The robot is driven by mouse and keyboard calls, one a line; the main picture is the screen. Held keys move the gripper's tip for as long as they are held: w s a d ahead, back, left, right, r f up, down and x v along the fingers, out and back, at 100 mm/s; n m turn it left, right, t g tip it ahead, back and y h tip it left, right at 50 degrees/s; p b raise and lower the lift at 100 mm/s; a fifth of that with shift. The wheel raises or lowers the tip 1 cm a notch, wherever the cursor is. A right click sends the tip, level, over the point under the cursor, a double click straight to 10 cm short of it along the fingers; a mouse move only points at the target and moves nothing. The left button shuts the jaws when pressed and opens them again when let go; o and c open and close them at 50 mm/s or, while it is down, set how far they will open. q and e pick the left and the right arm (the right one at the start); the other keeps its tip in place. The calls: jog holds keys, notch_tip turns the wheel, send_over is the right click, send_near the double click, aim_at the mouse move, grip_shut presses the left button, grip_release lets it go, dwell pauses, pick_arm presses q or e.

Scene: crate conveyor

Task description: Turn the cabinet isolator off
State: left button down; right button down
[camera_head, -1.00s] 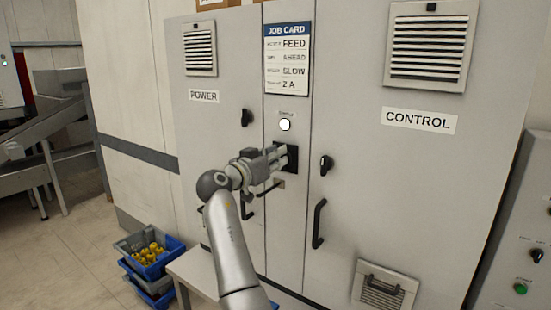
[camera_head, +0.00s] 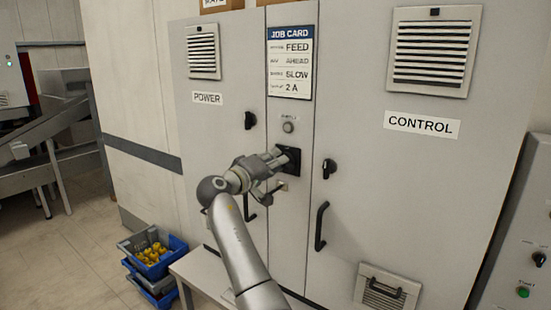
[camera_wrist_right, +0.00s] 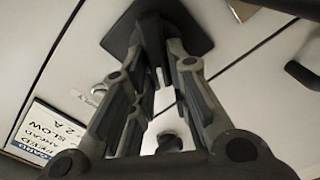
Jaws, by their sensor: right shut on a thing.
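The cabinet isolator is a black square plate (camera_head: 293,167) with a dark handle, on the narrow middle panel of the grey cabinet (camera_head: 345,90). My right gripper (camera_head: 281,158) reaches it from the left and front. In the right wrist view its fingers close on the dark isolator handle (camera_wrist_right: 151,32) in front of the black plate (camera_wrist_right: 190,35). The fingers hide part of the handle. A round indicator lamp (camera_head: 288,127) above the isolator looks grey and unlit. My left gripper is out of view.
A POWER door latch (camera_head: 250,120) and handle stand left of the isolator; a CONTROL door latch (camera_head: 329,168) and handle (camera_head: 320,226) stand right. A job card (camera_head: 290,62) hangs above. A low bench (camera_head: 195,268) and blue crates (camera_head: 178,246) are lower left.

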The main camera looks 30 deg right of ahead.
jog(key=n+p, duration=0.1)
jog(key=n, duration=0.2)
jog(key=shift+w+p, duration=0.1)
jog(key=shift+p, duration=0.2)
jog(key=shift+f+n+p, duration=0.15)
jog(key=shift+n+p, duration=0.5)
jog(key=shift+n, duration=0.85)
jog(key=shift+f, duration=0.1)
jog(key=c, duration=1.4)
grip_release()
jog(key=shift+w+f, duration=0.1)
jog(key=shift+a, duration=0.2)
jog(key=v, duration=1.1)
jog(key=shift+s+a+f, duration=0.1)
jog(key=shift+s+a, duration=0.15)
jog(key=shift+a, duration=0.05)
